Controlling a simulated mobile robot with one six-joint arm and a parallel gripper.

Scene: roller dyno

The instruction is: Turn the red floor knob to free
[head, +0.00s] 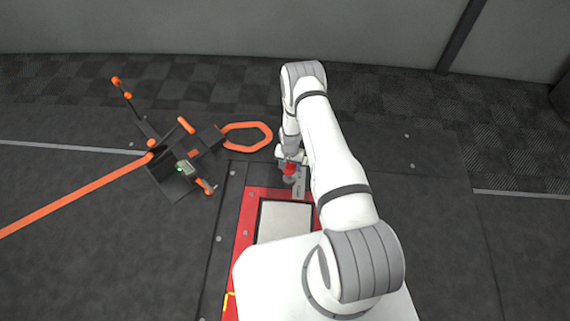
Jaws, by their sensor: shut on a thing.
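The red floor knob (289,169) shows in the head view, at the far end of the red-framed floor plate and near a small grey label plate (300,187). My gripper (288,166) is down at the knob and shut on it. The fingers and much of the knob are partly hidden by the wrist and arm and are small in view. I cannot read which setting the knob points to.
A red frame (243,243) around a pale panel (285,222) lies in front of the knob, partly behind my arm. To the left stands a dark device (178,180) with orange handles, an orange loop (262,146) and an orange strap (75,195). The floor on the right is clear.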

